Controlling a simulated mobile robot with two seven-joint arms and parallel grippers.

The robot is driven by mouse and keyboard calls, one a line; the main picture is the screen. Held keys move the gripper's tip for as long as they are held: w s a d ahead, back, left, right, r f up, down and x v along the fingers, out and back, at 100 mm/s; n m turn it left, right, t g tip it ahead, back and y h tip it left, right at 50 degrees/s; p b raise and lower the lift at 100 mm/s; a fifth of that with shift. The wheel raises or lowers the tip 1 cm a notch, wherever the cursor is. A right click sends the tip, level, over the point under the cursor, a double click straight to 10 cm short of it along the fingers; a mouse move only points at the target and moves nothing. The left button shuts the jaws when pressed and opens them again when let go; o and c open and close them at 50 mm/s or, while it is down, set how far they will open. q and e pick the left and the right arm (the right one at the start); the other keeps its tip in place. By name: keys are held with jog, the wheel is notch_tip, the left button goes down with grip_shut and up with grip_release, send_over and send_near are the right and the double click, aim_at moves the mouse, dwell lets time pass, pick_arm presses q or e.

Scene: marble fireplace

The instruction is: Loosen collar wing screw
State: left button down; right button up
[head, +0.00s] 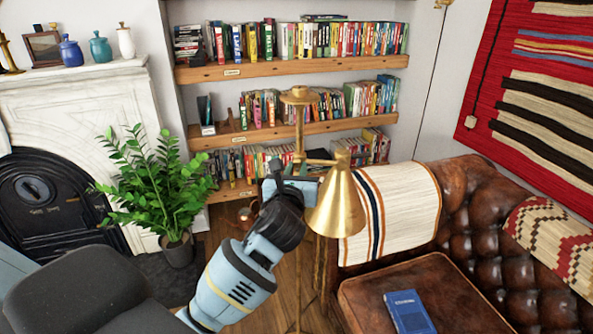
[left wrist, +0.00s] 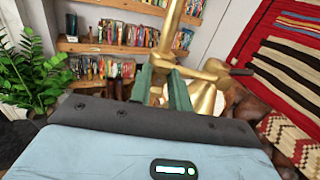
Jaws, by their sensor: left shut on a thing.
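A brass floor lamp has a cone shade (head: 338,208) that hangs from a side arm. Its pole (head: 299,125) rises in front of the bookshelves. In the left wrist view, the brass pole (left wrist: 171,28) comes down to a collar joint (left wrist: 163,62), with a side arm running right to a dark tip. My left gripper (head: 291,186) is at the lamp just left of the shade, below the joint. In the left wrist view its two green fingers (left wrist: 161,88) are closed on a small brass part at the collar. The wing screw itself is mostly hidden between the fingers. My right gripper is not in view.
A brown leather sofa (head: 462,215) with a striped throw (head: 392,210) stands close right of the lamp. A blue book (head: 408,312) lies on its seat. A potted plant (head: 158,185) and white fireplace (head: 85,100) are left. Bookshelves (head: 292,68) stand behind.

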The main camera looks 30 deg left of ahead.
pick_arm(q)
jog(key=n, duration=0.8)
jog(key=shift+s+a+f+n, duration=0.1)
jog(key=shift+a+n, duration=0.05)
jog(key=shift+n, duration=0.15)
jog(key=n, duration=0.4)
jog(key=shift+f+n, duration=0.1)
jog(key=shift+n, duration=0.2)
jog(key=n, duration=0.4)
jog(key=shift+f, duration=0.1)
jog(key=shift+n, duration=0.3)
jog(key=c, duration=1.3)
grip_release()
